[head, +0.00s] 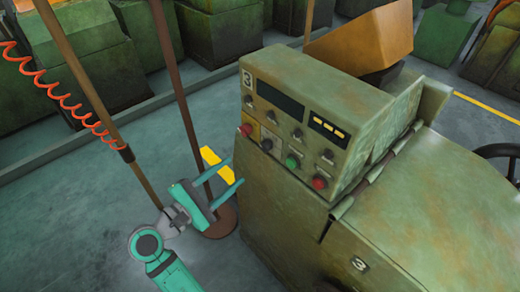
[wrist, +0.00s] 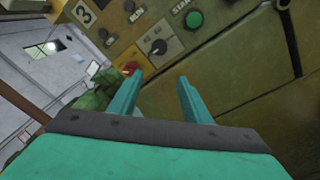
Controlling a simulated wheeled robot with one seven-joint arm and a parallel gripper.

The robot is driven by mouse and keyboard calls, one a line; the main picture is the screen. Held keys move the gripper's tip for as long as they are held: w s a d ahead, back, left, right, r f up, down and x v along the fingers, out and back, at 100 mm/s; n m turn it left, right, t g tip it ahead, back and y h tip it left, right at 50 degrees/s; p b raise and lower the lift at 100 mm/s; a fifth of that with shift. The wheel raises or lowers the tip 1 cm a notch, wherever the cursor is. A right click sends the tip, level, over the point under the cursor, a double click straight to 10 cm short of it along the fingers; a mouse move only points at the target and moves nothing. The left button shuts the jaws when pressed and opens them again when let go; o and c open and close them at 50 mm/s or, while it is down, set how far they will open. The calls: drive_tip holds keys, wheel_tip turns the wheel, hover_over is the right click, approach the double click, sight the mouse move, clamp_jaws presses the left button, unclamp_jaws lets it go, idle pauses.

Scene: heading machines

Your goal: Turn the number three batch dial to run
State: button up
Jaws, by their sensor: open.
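The machine marked 3 (head: 290,224) has a sloped green control panel (head: 262,122). On its lower row a black dial (head: 267,145) sits between a red button (head: 246,130) and a green button (head: 293,161). In the wrist view the black dial (wrist: 158,46) sits on a pale plate above and beyond my fingertips; its lettering and setting are too small to read. I cannot tell for sure that this is the batch dial; several small knobs line the upper row. My gripper (head: 235,173) is open and empty, left of and below the panel, apart from it; it also shows in the wrist view (wrist: 159,78).
A brown post (head: 186,105) on a round base (head: 218,222) stands close behind my gripper. A pole (head: 75,75) with a red coiled cable (head: 57,90) is left of it. A second red button (head: 319,182) is at the panel's right end. Grey floor is open at the left.

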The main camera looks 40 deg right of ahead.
sight(264, 148)
drive_tip(key=d+r, duration=0.1)
drive_tip(key=d, duration=0.2)
drive_tip(key=d+r+g, duration=0.1)
drive_tip(key=d, duration=0.3)
drive_tip(key=d+m+g, duration=0.1)
drive_tip(key=d, duration=0.3)
drive_tip(key=shift+r+h, duration=0.3)
drive_tip(key=shift+r, duration=0.1)
drive_tip(key=c, duration=1)
